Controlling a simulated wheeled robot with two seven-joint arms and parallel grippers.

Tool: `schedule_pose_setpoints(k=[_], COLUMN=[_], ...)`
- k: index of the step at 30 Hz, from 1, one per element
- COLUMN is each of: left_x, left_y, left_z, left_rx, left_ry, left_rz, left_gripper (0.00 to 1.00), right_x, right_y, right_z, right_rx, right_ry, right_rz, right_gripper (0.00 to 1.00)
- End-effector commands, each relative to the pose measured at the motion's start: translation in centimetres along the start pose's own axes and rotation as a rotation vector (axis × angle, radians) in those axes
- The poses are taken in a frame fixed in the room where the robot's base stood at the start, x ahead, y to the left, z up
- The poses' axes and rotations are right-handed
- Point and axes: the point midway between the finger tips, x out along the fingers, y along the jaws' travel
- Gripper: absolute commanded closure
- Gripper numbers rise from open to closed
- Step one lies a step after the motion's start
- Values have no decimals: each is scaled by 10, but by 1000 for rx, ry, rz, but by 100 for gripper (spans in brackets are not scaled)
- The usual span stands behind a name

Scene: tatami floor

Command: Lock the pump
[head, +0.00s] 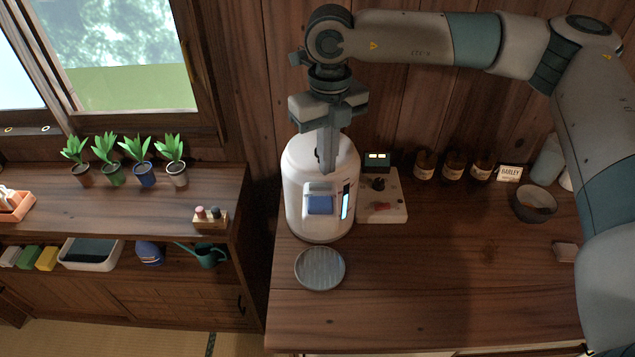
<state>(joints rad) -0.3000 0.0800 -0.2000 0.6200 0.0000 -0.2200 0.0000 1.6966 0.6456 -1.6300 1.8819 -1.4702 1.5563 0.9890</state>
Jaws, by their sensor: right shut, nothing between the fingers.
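The pump (304,172) is a white rounded dispenser pot standing upright on the wooden counter. Its front has a blue panel (320,205) and a lit strip at the right. My right gripper (327,168) points down over the top of the pump, with its fingers together and nothing between them. The fingers hide part of the pump's top, and I cannot tell whether they touch it. Any lock part on the top is hidden or too small to make out. My left gripper is not in view.
A round grey disc (320,269) lies in front of the pump. A white switch box (388,205) stands close on its right. Several brown jars (453,166), a label card (509,173) and a dark bowl (534,204) are farther right. The counter's front middle is clear.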

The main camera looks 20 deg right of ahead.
Motion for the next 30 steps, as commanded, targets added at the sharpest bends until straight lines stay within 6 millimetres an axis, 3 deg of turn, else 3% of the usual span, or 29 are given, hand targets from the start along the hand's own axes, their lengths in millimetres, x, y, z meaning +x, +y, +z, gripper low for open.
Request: schedule_pose_setpoints(k=[13, 30], left_x=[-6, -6], left_y=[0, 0], left_z=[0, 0], left_rx=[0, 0], left_ry=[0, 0], left_rz=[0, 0], left_gripper=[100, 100], right_x=[-28, -30], right_y=[0, 0], right_z=[0, 0], right_rx=[0, 0], right_ry=[-1, 0], right_rz=[0, 0], right_gripper=[100, 100])
